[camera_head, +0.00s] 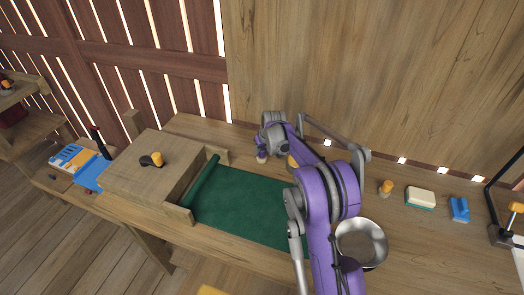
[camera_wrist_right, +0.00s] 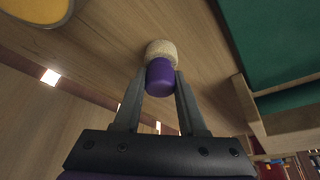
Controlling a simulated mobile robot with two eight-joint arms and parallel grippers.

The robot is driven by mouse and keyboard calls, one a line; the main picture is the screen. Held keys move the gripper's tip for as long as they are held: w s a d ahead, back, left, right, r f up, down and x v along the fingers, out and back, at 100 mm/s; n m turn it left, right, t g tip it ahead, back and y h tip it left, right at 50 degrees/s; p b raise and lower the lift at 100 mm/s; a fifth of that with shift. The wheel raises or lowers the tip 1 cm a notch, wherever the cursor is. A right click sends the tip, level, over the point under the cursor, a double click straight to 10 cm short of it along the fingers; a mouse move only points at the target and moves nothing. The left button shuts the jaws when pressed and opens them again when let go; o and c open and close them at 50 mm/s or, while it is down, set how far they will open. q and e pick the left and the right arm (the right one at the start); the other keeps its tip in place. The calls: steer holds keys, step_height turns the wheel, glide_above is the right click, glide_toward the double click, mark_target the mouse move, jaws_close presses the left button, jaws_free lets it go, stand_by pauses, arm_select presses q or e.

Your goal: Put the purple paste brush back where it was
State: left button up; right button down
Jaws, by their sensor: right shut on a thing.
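The paste brush has a purple handle and a pale, round bristle end. In the right wrist view the brush (camera_wrist_right: 160,72) sits between the two fingers of my right gripper (camera_wrist_right: 160,88), which is shut on its handle. In the head view the right gripper (camera_head: 264,147) is over the back of the bench, near the back edge of the green mat, and the brush (camera_head: 262,157) shows small below it. I cannot tell whether the bristle end touches the wood. My left gripper is in neither view.
A wooden box (camera_head: 140,181) with a dark and yellow knob stands left of the green mat (camera_head: 240,212). A metal bowl (camera_head: 362,243) is right of my arm. A small wooden-topped piece (camera_head: 386,188), a pale block (camera_head: 420,198) and a blue piece (camera_head: 459,209) stand farther right.

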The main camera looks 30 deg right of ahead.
steer(key=c, duration=0.9)
jaws_free()
steer(key=shift+f, duration=0.2)
steer(key=o, duration=0.4)
steer(key=v, duration=1.2)
steer(key=s+a+r, duration=0.4)
steer(key=s+a, duration=0.5)
steer(key=shift+n+t, duration=0.4)
steer(key=s+a+f, duration=0.2)
steer(key=s+a, duration=0.1)
steer(key=s, duration=0.5)
steer(key=s+a+f, duration=0.3)
steer(key=s+a, duration=0.1)
steer(key=s, duration=0.4)
steer(key=s+a+f, duration=0.2)
steer(key=s+a, duration=0.2)
steer(key=s, duration=0.4)
steer(key=shift+s+a+f, duration=0.25)
steer(key=shift+s+f, duration=0.05)
steer(key=shift+s, duration=0.1)
